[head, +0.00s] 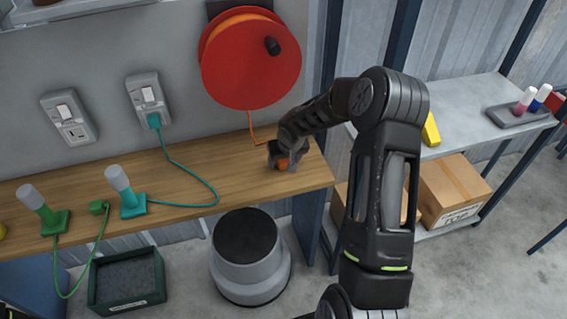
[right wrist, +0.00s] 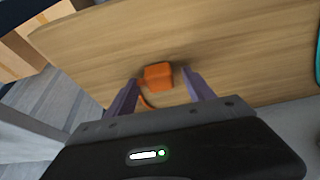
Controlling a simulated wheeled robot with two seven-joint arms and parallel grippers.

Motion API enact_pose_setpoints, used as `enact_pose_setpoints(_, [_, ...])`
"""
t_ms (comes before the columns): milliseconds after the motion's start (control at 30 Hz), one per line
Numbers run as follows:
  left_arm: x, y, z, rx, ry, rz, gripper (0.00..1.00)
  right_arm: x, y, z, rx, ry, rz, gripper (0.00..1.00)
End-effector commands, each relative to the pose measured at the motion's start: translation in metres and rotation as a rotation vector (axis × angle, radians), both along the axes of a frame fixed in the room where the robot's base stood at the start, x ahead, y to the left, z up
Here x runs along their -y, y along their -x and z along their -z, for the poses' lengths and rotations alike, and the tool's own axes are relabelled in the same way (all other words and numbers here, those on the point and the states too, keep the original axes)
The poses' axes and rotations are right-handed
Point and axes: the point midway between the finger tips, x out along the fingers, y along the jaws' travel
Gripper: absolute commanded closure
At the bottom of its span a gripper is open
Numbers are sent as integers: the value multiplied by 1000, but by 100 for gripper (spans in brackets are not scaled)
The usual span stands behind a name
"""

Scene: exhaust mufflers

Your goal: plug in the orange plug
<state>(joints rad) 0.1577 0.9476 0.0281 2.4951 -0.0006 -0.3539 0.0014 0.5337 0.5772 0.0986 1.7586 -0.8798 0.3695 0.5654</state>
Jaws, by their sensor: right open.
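The orange plug (right wrist: 158,76) lies on the wooden shelf, with its orange cord curving back toward my right gripper. In the head view the orange plug (head: 283,164) is partly hidden by my right gripper (head: 284,160). In the right wrist view my right gripper (right wrist: 160,88) is open, its two fingers on either side of the plug and apart from it. A wall socket (head: 72,122) at the left has no plug in it. A second socket (head: 148,97) holds a teal plug (head: 154,120).
A red cable reel (head: 250,60) hangs on the wall with the orange cord coming down from it. Green (head: 44,210) and teal (head: 125,195) lamp-like devices stand on the shelf (head: 235,165). A green plug (head: 98,207) lies between them. The shelf's middle is mostly clear.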

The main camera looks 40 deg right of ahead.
Motion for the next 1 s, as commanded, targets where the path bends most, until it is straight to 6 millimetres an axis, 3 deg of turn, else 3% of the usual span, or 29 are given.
enact_pose_setpoints(167, [0, 0, 0, 0, 0, 0, 50, 0, 0, 0, 0, 0, 0, 46])
enact_pose_setpoints(800, [0, 0, 0, 0, 0, 0, 50, 0, 0, 0, 0, 0, 0, 98])
enact_pose_setpoints(1000, [0, 0, 0, 0, 0, 0, 50, 0, 0, 0, 0, 0, 0, 100])
